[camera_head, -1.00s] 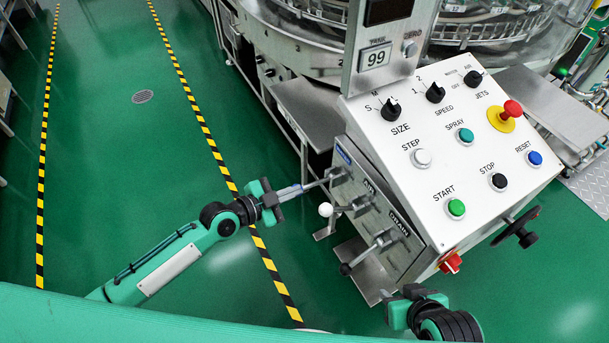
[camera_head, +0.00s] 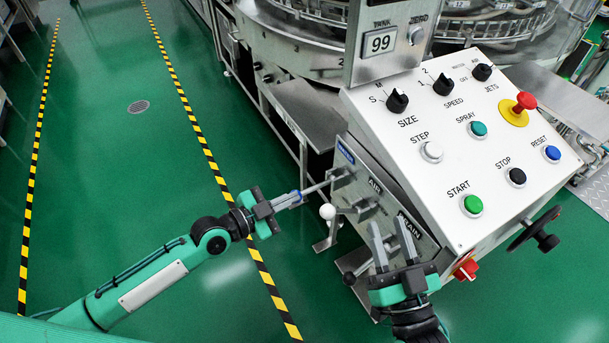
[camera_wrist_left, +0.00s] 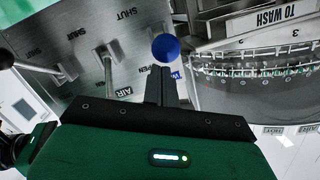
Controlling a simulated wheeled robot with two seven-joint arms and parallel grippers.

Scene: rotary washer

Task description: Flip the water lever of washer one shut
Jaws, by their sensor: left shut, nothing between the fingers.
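The water lever (camera_head: 322,184) juts out to the left from beneath the blue label on the side of the control box. Its blue ball knob (camera_wrist_left: 166,47) shows just past my left fingertips in the left wrist view. My left gripper (camera_head: 298,195) is shut with nothing between its fingers, at the knob end of the lever; I cannot tell whether they touch. In the wrist view the shut fingers (camera_wrist_left: 160,75) point at the knob. My right gripper (camera_head: 390,230) has its fingers parted and empty, in front of the DRAIN label.
The air lever with a white knob (camera_head: 327,211) is just right of my left gripper. The drain lever's dark knob (camera_head: 349,278) is lower, left of my right gripper. The control box (camera_head: 440,150) stands at the right. Green floor is clear at the left.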

